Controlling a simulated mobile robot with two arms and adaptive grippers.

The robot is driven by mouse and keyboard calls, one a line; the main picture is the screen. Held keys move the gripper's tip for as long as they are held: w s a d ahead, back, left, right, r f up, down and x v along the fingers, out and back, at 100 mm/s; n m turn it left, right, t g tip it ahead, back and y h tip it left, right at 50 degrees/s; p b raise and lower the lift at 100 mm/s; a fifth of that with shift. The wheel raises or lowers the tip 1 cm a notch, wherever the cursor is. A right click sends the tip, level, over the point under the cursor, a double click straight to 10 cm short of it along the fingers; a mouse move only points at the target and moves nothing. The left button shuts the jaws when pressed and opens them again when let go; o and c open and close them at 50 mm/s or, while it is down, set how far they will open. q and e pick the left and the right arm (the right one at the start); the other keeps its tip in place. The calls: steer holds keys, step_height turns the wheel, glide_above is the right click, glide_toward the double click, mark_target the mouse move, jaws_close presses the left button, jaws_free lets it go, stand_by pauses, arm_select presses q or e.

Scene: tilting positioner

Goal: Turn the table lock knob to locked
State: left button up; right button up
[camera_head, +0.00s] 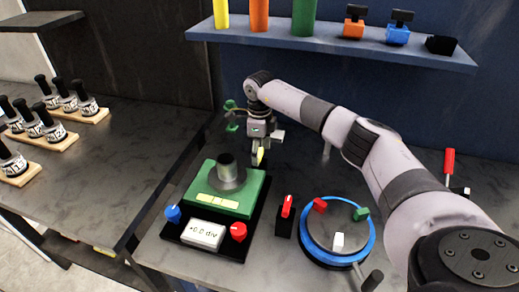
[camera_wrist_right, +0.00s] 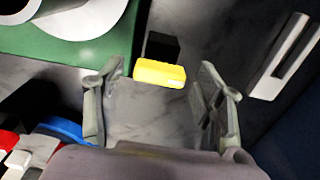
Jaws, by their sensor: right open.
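The tilting positioner has a green table (camera_head: 248,191) with a grey cylinder (camera_head: 226,168) on it. A yellow knob (camera_head: 260,156) shows behind the table's far right corner. In the right wrist view the yellow knob (camera_wrist_right: 160,73) is a bar beside a black block (camera_wrist_right: 163,46). No label shows which knob is the table lock. My right gripper (camera_head: 262,143) is at the yellow knob. In the wrist view its open fingers stand either side of the knob, with visible gaps. My left gripper is not in view.
A blue knob (camera_head: 173,214), a red knob (camera_head: 238,232) and a display (camera_head: 203,235) sit at the positioner's front. A red-handled switch (camera_head: 287,207) and a blue-rimmed round fixture (camera_head: 337,261) stand to the right. A shelf (camera_head: 330,47) runs above the back.

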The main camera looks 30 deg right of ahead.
steer(key=shift+c, duration=0.3)
steer(key=c, duration=1.1)
steer(key=shift+m, duration=0.3)
steer(key=m, duration=0.8)
steer(key=shift+m, duration=0.4)
steer(key=m+p, duration=0.1)
steer(key=m, duration=0.3)
steer(key=shift+r+m, duration=0.1)
steer(key=shift+m, duration=0.2)
steer(key=shift+m+p, duration=0.3)
steer(key=shift+m, duration=1.7)
